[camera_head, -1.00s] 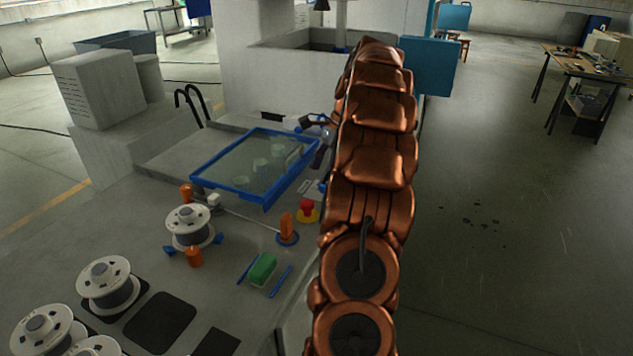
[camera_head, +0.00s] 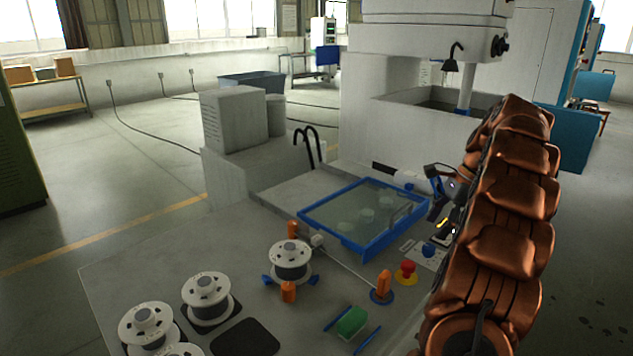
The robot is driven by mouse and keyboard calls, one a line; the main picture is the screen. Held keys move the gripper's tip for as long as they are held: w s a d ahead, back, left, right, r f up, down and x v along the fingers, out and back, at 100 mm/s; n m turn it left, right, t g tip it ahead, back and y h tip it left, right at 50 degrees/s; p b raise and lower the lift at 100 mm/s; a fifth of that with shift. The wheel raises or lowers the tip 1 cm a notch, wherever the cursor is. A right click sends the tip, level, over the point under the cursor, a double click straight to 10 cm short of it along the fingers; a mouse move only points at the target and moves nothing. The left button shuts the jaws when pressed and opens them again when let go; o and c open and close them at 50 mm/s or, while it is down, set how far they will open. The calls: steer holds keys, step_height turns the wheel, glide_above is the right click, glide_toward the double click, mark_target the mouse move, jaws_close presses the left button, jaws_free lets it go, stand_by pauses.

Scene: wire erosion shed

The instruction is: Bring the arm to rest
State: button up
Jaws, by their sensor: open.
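My arm (camera_head: 510,200) is copper-coloured and rises along the right side of the view, bending over toward the bench. My gripper (camera_head: 437,208) is dark and small at the right end of the blue-rimmed tray (camera_head: 345,240). It is open, and I see nothing held in it. The arm hides part of the wrist. I cannot tell whether the gripper touches the tray rim.
The bench (camera_head: 180,255) carries a spool (camera_head: 291,260) between orange posts, more white spools (camera_head: 206,295) at front left, a green block (camera_head: 351,321) and a red button (camera_head: 407,268). A white machine (camera_head: 400,60) stands behind. Floor at right is open.

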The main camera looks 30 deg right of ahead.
steer(key=shift+a, duration=0.1)
steer(key=s+a+r+n+g, duration=0.2)
steer(key=a+n, duration=0.9)
steer(key=a, duration=1.7)
steer(key=s+a+f+n+h, duration=0.1)
steer(key=s+a+f+n, duration=0.2)
steer(key=s, duration=0.4)
steer(key=s+a+f+n+g+h, duration=0.1)
steer(key=s+a+f+n, duration=0.2)
steer(key=s+a+n, duration=0.2)
steer(key=s+a+f+n+g+h, duration=0.1)
steer(key=s+a+n, duration=0.3)
steer(key=s, duration=0.5)
steer(key=shift+a+f+n+h, duration=0.4)
steer(key=shift+a+f+h, duration=0.1)
steer(key=shift+a+f, duration=0.4)
steer(key=shift+s, duration=0.1)
